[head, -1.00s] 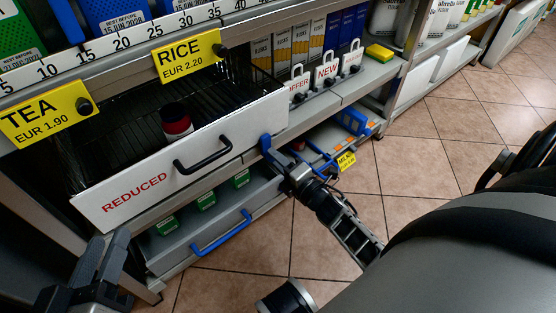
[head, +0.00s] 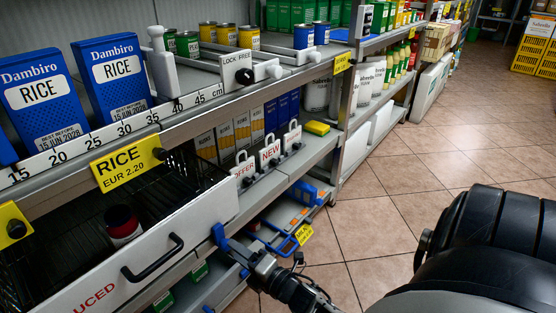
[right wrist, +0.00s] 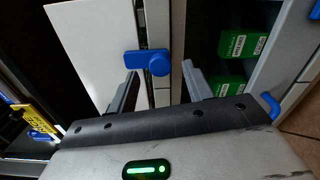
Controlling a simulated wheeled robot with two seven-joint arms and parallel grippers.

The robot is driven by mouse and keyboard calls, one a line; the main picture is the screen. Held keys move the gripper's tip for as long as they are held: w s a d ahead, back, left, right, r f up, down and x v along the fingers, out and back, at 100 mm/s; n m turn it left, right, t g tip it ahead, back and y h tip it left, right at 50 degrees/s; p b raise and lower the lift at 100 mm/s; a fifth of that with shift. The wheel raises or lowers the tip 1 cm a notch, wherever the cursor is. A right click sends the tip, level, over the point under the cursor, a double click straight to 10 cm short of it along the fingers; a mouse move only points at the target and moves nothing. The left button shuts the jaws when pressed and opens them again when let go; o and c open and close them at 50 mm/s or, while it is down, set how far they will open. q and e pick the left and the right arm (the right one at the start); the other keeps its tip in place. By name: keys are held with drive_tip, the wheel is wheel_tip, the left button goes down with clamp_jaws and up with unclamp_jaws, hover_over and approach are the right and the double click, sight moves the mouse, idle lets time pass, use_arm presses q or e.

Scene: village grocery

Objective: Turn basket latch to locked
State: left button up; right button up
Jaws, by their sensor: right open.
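The wire basket has a white front panel (head: 165,250) marked REDUCED, partly cut off, with a black handle (head: 152,258). A blue latch (head: 219,236) sits at the panel's right end. In the right wrist view the latch (right wrist: 148,61) has a round knob, and its arm points left over the white panel edge. My right gripper (head: 242,252) is at the latch. In the right wrist view its open fingers (right wrist: 160,84) stand either side of the line to the knob, with nothing held. Whether they touch it I cannot tell. My left gripper is not in view.
A LOCK FREE plate (head: 237,68) with a black knob is on the shelf above. A red-and-black jar (head: 122,224) stands in the basket. The tiled floor (head: 400,150) is open to the right.

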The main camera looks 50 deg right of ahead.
use_arm(q)
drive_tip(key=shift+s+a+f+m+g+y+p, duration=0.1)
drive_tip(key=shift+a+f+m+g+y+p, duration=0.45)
drive_tip(key=shift+p, duration=0.6)
use_arm(e)
drive_tip(key=s+d, duration=0.1)
drive_tip(key=s, duration=1.2)
drive_tip(key=shift+s, duration=0.3)
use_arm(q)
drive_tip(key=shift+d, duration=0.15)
